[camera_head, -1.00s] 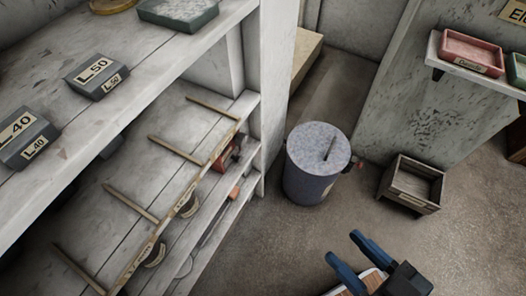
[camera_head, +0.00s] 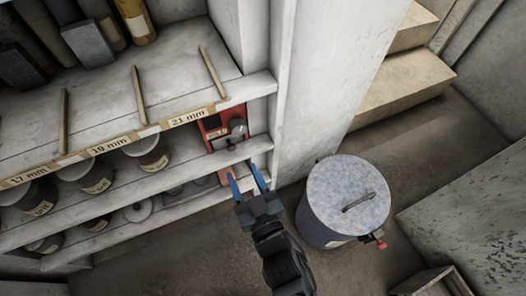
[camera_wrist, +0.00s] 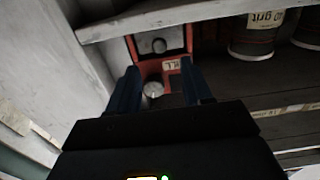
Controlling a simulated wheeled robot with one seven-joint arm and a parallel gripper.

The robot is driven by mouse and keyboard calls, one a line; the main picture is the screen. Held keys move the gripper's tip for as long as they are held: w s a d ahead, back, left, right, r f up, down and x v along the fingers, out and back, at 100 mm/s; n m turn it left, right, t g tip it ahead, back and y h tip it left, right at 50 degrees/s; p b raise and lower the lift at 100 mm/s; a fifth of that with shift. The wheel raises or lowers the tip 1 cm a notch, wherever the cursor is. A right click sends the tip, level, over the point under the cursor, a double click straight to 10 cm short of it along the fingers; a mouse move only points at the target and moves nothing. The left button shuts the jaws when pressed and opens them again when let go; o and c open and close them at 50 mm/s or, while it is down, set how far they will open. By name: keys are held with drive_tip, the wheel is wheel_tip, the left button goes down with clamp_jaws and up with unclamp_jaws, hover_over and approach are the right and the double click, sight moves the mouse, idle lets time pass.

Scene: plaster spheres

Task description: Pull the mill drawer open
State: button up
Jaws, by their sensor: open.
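The red mill (camera_head: 209,125) stands on a shelf at the right end of the unit, against the upright wall. In the wrist view the mill (camera_wrist: 134,47) appears upside down, with a label and a pale round knob. Its dark drawer front (camera_wrist: 176,40) has a small round knob (camera_wrist: 158,45) in the middle. My gripper (camera_head: 246,175) is open and empty, in front of and below the mill in the head view. In the wrist view my gripper's fingers (camera_wrist: 159,74) point toward the drawer, one on each side of its knob in the picture, apparently short of it.
Several labelled jars (camera_head: 150,154) stand left of the mill. A grey lidded drum (camera_head: 345,205) stands right of my arm. Steps (camera_head: 405,82) lie behind.

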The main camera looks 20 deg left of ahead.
sight(232, 149)
drive_tip(key=b+x, duration=0.2)
drive_tip(key=x, duration=0.6)
drive_tip(key=shift+w, duration=0.1)
clamp_jaws()
idle(0.4)
